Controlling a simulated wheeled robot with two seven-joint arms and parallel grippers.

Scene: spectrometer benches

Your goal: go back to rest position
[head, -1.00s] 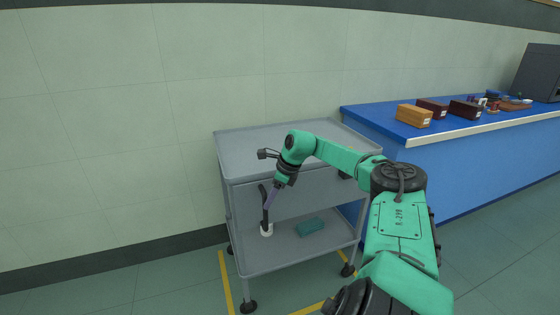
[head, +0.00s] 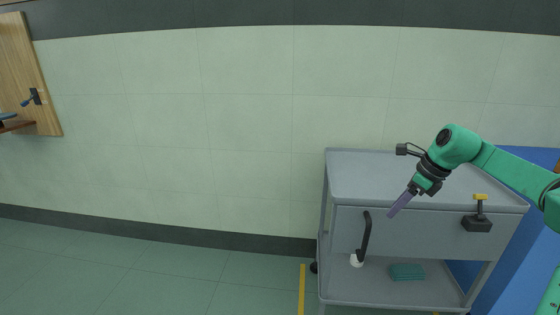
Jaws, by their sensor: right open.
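My right gripper (head: 398,207) is at the right of the head view, on the green arm that comes in from the right edge. Its slim purple jaw part points down and to the left, in front of the grey cart (head: 348,175). I see nothing held in it. It is apart from the black curved handle (head: 365,238) to its lower left. The gap between its fingertips is hard to make out from this side. My left gripper is not in view.
A black fitting with a yellow top (head: 477,223) shows at the cart's right front. A blue bench (head: 510,275) stands beyond. The floor left is clear.

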